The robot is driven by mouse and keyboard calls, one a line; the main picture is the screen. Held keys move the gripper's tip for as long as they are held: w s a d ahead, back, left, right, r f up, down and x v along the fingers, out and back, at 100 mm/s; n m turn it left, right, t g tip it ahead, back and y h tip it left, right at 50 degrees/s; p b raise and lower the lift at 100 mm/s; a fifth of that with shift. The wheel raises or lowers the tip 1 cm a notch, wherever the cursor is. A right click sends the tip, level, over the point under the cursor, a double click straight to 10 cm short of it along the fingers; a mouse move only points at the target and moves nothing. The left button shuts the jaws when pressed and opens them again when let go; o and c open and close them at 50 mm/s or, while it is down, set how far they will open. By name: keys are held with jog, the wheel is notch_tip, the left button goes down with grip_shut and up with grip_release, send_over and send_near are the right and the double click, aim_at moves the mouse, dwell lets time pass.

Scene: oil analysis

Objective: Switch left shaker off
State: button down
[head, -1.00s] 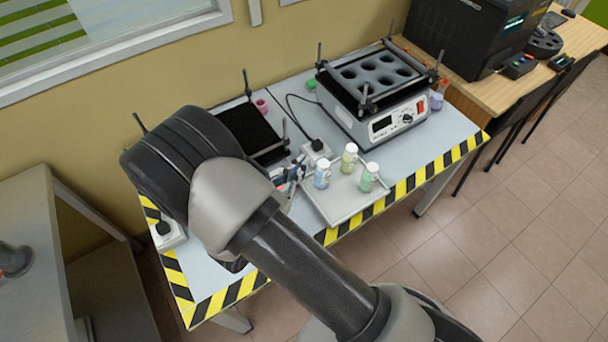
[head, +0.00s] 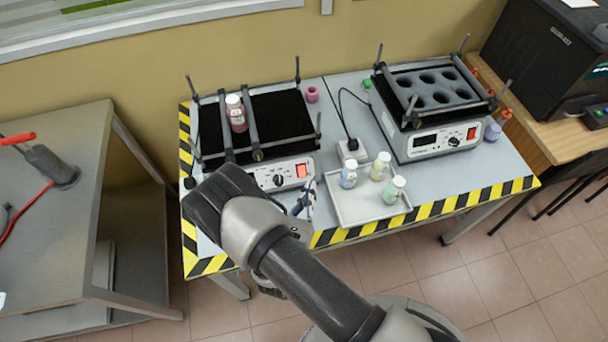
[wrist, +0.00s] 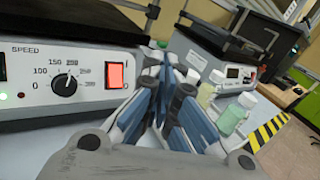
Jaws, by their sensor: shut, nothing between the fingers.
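The left shaker (head: 285,175) stands on the left part of the table, with a black platform and a bottle with a pink-red body and white cap (head: 236,112) held between its bars. Its front panel (wrist: 20,75) fills the left of the wrist view, with a speed knob (wrist: 66,86) and a red rocker switch (wrist: 115,77) that looks lit. A green light shows at the panel's lower left. My gripper (wrist: 165,75) is shut and empty, just right of the switch in the wrist view and apart from it. In the head view my arm hides part of the shaker's front left.
A tray (head: 352,212) with several capped bottles lies right of my gripper. A white power socket (head: 352,151) stands behind it. The right shaker (head: 430,140) has an empty rack with round holes. A grey side table (head: 60,225) stands at left.

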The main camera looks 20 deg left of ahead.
jog(key=shift+w+a+f+b, duration=0.6)
jog(key=shift+w+f+b, duration=0.3)
jog(key=shift+w, duration=0.1)
jog(key=shift+w+a+f+b, duration=0.6)
jog(key=shift+w+f+b, duration=0.15)
jog(key=shift+w+b, duration=0.25)
jog(key=shift+w+a+f+b, duration=0.6)
jog(key=shift+w+f+b, duration=0.25)
jog(key=shift+w, duration=0.2)
jog(key=shift+w+a+f+b, duration=0.2)
jog(key=shift+w+b, duration=0.1)
jog(key=shift+b, duration=0.15)
jog(key=shift+w+a+f+b, duration=0.1)
jog(key=shift+w+f+b, duration=0.1)
jog(key=shift+b, duration=0.1)
jog(key=shift+s+d+r+p, duration=0.3)
jog(key=shift+s+r+p, duration=0.15)
jog(key=shift+s+p, duration=0.1)
jog(key=shift+s+d+r+p, duration=0.55)
jog(key=shift+s+r+p, duration=0.2)
jog(key=shift+s, duration=0.15)
jog(key=shift+s+d+r+p, duration=0.5)
jog(key=shift+s+r+p, duration=0.2)
jog(key=shift+s, duration=0.15)
